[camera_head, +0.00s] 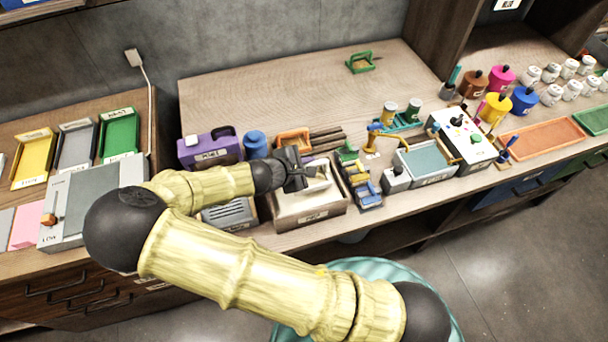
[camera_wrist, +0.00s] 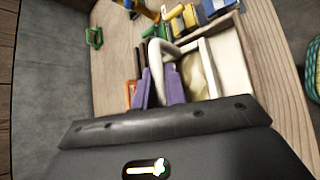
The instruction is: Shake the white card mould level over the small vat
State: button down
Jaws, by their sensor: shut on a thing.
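The white card mould (camera_head: 318,178) is a small pale frame with a white handle. In the wrist view its frame (camera_wrist: 193,73) shows with a tan inside. My gripper (camera_head: 296,180) is shut on the mould's white handle; in the wrist view the two purple fingers (camera_wrist: 159,82) stand on either side of it. The small vat (camera_head: 312,213) is a pale, low box with a label on its front. It also shows in the wrist view (camera_wrist: 236,66). The mould is at the vat's opening; I cannot tell its exact height or whether it touches the inside.
A purple box (camera_head: 210,150), a blue pot (camera_head: 256,146) and an orange tray (camera_head: 292,138) stand behind and left. A rack of coloured pieces (camera_head: 360,185) stands close on the right. A green frame (camera_head: 360,62) lies at the back, with clear bench around it.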

jog(key=shift+s+a+p, duration=0.25)
jog(key=shift+a+p, duration=0.1)
jog(key=shift+a, duration=0.45)
jog(key=shift+s+a+p, duration=0.25)
jog(key=shift+a+p, duration=0.05)
jog(key=shift+a, duration=0.45)
jog(key=shift+w+d+b, duration=0.25)
jog(key=shift+d, duration=0.65)
jog(key=shift+w+d+b, duration=0.2)
jog(key=shift+w+d, duration=0.05)
jog(key=shift+d, duration=0.6)
jog(key=shift+a+r+p, duration=0.15)
jog(key=shift+a+p, duration=0.2)
jog(key=shift+a, duration=0.1)
jog(key=shift+s+a+p, duration=0.25)
jog(key=shift+a, duration=0.4)
jog(key=shift+s+a+p, duration=0.25)
jog(key=shift+a, duration=0.4)
